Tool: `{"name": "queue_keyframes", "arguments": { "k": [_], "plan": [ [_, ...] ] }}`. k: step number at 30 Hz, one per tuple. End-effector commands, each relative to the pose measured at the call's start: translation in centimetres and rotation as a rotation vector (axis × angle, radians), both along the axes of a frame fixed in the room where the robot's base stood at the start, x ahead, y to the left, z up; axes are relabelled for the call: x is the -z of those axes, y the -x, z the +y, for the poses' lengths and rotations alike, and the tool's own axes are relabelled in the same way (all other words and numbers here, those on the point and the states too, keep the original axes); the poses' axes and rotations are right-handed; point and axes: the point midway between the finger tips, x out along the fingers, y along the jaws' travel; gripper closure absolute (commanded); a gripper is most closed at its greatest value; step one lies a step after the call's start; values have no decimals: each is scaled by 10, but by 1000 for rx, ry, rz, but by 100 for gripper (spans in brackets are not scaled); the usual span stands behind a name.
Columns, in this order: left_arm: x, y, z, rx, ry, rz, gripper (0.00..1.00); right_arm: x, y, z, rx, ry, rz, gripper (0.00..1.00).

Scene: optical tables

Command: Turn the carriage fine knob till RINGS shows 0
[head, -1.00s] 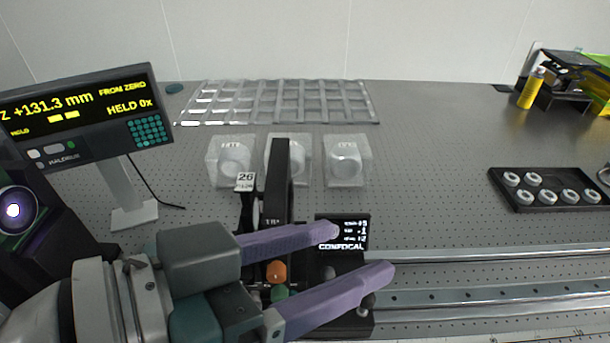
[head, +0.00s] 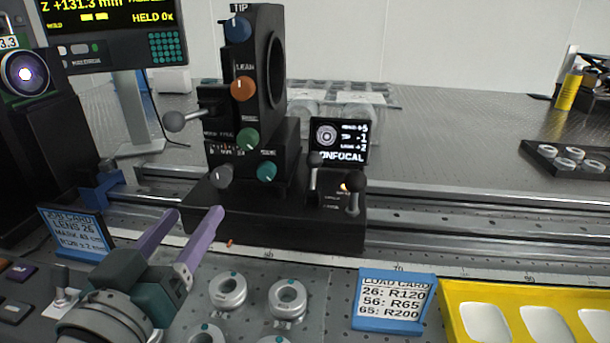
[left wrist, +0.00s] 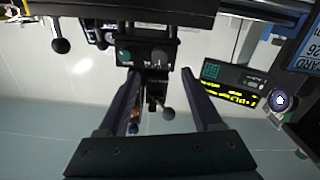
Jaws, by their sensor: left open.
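The black carriage (head: 300,222) stands on the rail with an upright ring mount carrying a blue TIP knob (head: 237,27) and an orange LEAN knob (head: 243,88). Below are a green knob (head: 247,138), a grey knob (head: 221,176) and a teal knob (head: 266,171); their small labels are too blurred to tell which is the carriage fine knob. The display (head: 339,141) shows a ring pattern; its top line, probably RINGS, appears to read +5. My left gripper (head: 190,215) is open and empty, in front of and below the grey knob. The left wrist view shows its spread fingers (left wrist: 160,75) pointing toward the knob panel.
Ball-ended levers (head: 354,185) stand at the carriage's right, and another (head: 175,121) sticks out left. A blue job card (head: 75,232) stands left of my gripper.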

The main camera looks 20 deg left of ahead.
Motion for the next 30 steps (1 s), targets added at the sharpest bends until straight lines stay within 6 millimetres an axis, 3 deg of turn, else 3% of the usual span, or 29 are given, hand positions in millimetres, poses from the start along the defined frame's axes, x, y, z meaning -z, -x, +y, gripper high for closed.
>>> {"name": "queue_keyframes", "arguments": {
  "k": [6,13,24,30],
  "plan": [
    [0,-42,10,1,-1,-5,33,10,-1,0,0,-1,-4,0],
    [0,-74,17,2,0,-3,33,18,-1,0,0,-1,-4,0],
    [-1,-81,18,3,2,0,33,18,-1,0,0,-1,-4,0],
    [-1,-81,18,3,2,0,55,18,-1,0,0,-1,-4,0]
  ]
}}
